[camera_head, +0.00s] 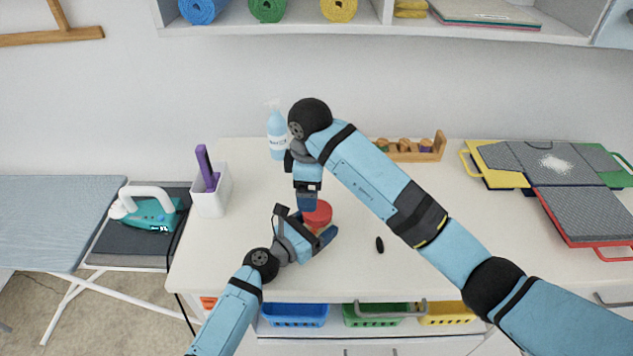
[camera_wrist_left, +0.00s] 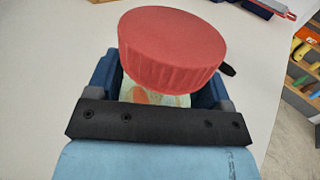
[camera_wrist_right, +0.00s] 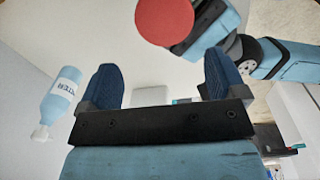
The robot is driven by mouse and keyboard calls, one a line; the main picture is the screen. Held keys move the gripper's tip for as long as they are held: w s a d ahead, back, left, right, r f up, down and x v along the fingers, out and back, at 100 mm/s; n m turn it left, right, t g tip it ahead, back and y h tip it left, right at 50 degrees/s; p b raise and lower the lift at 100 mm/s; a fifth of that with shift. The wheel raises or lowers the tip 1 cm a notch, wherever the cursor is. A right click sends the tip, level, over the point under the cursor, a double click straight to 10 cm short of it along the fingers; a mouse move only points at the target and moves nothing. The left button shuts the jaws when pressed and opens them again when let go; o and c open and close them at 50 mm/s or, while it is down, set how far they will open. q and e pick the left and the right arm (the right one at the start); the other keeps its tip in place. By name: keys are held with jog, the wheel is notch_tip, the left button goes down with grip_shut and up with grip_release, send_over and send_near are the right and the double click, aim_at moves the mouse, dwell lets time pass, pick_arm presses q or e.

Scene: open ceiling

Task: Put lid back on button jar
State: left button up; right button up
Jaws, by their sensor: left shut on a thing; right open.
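The button jar (camera_wrist_left: 155,97) is clear, with coloured buttons inside, and stands between the fingers of my left gripper (camera_head: 314,230). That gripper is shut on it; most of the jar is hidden. The red ribbed lid (camera_head: 318,214) is over the jar's mouth, and it shows large in the left wrist view (camera_wrist_left: 172,45). I cannot tell whether it is fully seated. My right gripper (camera_head: 308,203) is open and empty, pointing down just left of and above the lid. In the right wrist view the lid (camera_wrist_right: 165,20) lies outside its fingers.
A spray bottle (camera_head: 277,135) and a white holder with a purple-handled tool (camera_head: 211,197) stand to the left. A small black object (camera_head: 380,244) lies right of the jar. A wooden rack (camera_head: 418,150) is behind my right arm. Coloured boards (camera_head: 575,190) cover the right end.

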aim_at(318, 210)
jog(key=n, duration=0.5)
jog(key=shift+a+r, duration=0.1)
jog(key=shift+r, duration=0.25)
jog(key=n, duration=0.2)
jog(key=shift+r+n, duration=0.15)
jog(key=shift+n, duration=0.25)
jog(key=n, duration=0.7)
jog(key=shift+r, duration=0.25)
jog(key=n, duration=0.4)
jog(key=d+n, duration=0.1)
jog(key=n, duration=0.2)
jog(key=shift+s+r, duration=0.1)
jog(key=shift+s, duration=0.05)
jog(key=n, duration=0.6)
jog(key=shift+s+d+g, duration=0.15)
jog(key=shift+d+g, duration=0.15)
jog(key=shift+d, duration=0.05)
jog(key=shift+f, duration=4.05)
